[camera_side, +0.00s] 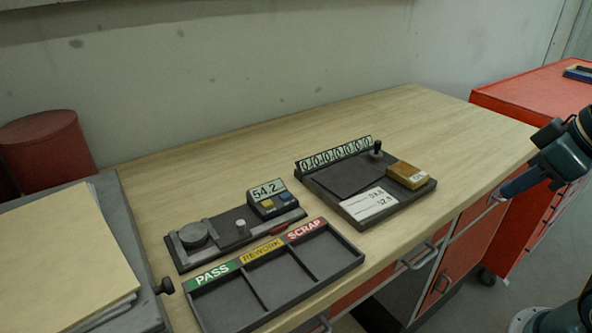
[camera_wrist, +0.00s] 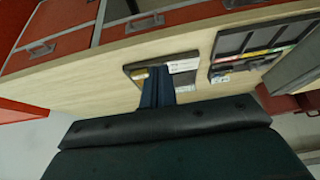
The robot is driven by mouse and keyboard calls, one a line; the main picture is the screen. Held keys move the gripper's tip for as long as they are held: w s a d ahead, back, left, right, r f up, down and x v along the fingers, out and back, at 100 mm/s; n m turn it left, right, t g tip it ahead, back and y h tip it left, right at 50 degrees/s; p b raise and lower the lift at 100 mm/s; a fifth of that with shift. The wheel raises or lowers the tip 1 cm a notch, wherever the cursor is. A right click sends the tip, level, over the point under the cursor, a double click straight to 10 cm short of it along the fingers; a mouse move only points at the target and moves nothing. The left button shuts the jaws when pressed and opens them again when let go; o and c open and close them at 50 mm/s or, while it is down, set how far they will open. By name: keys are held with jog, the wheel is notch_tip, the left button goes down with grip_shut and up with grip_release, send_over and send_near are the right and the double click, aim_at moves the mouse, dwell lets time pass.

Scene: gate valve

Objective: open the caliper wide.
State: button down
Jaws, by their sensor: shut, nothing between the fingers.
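The caliper (camera_side: 236,228) lies on a dark base on the bench, left of centre in the side view. It has a grey round disc (camera_side: 194,234) at its left end, a small pale knob (camera_side: 240,225) on its middle and a display (camera_side: 266,190) reading 54.2 with yellow and blue buttons. How far its jaws stand apart is too small to tell. In the wrist view it is small, at the right (camera_wrist: 238,72). My gripper (camera_side: 507,192) is at the right edge of the side view, far from the caliper. In the wrist view its blue fingers (camera_wrist: 157,78) are together and empty.
A tray (camera_side: 275,277) with PASS, REWORK and SCRAP compartments lies in front of the caliper. A dark board (camera_side: 330,183) with a counter, black knob, brass block (camera_side: 411,174) and white card stands to its right. A grey plate with papers (camera_side: 60,260) lies left. Bench back is clear.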

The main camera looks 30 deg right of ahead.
dwell(0.3)
jog(key=c, duration=1.5)
grip_release()
jog(key=shift+w+r, duration=0.1)
jog(key=shift+o, duration=0.7)
jog(key=shift+w+a+r, duration=0.1)
jog(key=shift+w+r, duration=0.05)
jog(key=shift+r, duration=0.05)
jog(key=w+a+r+m+g, duration=0.2)
jog(key=w+a+r, duration=0.25)
jog(key=w, duration=0.45)
jog(key=w+a+r+m+g, duration=0.1)
jog(key=w+a+r+m, duration=0.1)
jog(key=w+a+r, duration=0.5)
jog(key=w+a+f+m+g, duration=0.1)
jog(key=w+a+f, duration=0.2)
jog(key=a, duration=0.3)
jog(key=w+a+f+m, duration=0.2)
jog(key=w+a+f, duration=0.2)
jog(key=w+a, duration=0.2)
jog(key=w+a+f+m+g, duration=0.1)
jog(key=w+a+f+m, duration=0.1)
jog(key=a, duration=0.5)
jog(key=w+f, duration=0.1)
jog(key=w, duration=0.1)
jog(key=shift+w+f+g, duration=0.3)
jog(key=shift+w+f, duration=0.05)
jog(key=shift+f, duration=0.15)
